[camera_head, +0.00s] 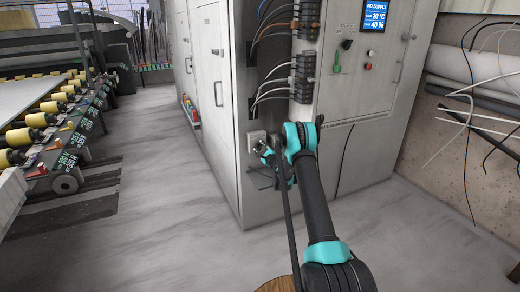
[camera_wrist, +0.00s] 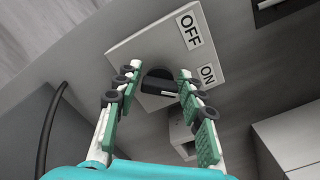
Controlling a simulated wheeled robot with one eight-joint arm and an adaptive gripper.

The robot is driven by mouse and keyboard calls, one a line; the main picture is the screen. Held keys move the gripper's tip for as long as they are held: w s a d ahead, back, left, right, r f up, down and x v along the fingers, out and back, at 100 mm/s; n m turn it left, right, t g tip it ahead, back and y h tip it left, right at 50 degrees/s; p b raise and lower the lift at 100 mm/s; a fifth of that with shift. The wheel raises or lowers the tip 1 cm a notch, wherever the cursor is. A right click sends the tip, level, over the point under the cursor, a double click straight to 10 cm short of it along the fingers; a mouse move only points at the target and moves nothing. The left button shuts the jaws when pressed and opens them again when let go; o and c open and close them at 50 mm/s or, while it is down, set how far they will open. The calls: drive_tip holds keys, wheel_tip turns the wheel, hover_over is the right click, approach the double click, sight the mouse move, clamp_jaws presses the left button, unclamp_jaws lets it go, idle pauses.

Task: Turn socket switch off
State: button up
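The socket switch is a pale square plate (camera_wrist: 130,48) with a dark rotary knob (camera_wrist: 160,84) and printed OFF and ON labels. In the wrist view the knob's bar lies nearly crosswise, its right end nearer the ON label than the OFF label. My gripper (camera_wrist: 158,76) is open, with one green-padded finger on each side of the knob. A gap shows between the knob and the left finger; contact on the right is unclear. In the head view the switch plate (camera_head: 254,137) is on the cabinet side, partly hidden by my gripper (camera_head: 267,151).
The grey cabinet (camera_head: 217,130) carries wired terminal blocks (camera_head: 303,75) above the switch. A display panel (camera_head: 375,16) and buttons are on its front. A roller conveyor (camera_head: 60,115) stands at left. Loose cables (camera_head: 470,115) hang at right. The floor between is clear.

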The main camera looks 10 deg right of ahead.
drive_tip(key=c, duration=0.7)
drive_tip(key=shift+o, duration=0.2)
drive_tip(key=shift+n, duration=0.3)
drive_tip(key=n, duration=0.3)
drive_tip(key=shift+n, duration=0.3)
drive_tip(key=n, duration=0.3)
drive_tip(key=shift+s+f+n, duration=0.1)
drive_tip(key=shift+f+n, duration=0.05)
drive_tip(key=shift+n, duration=0.15)
drive_tip(key=n, duration=0.4)
drive_tip(key=shift+f+n, duration=0.1)
drive_tip(key=shift+n, duration=2)
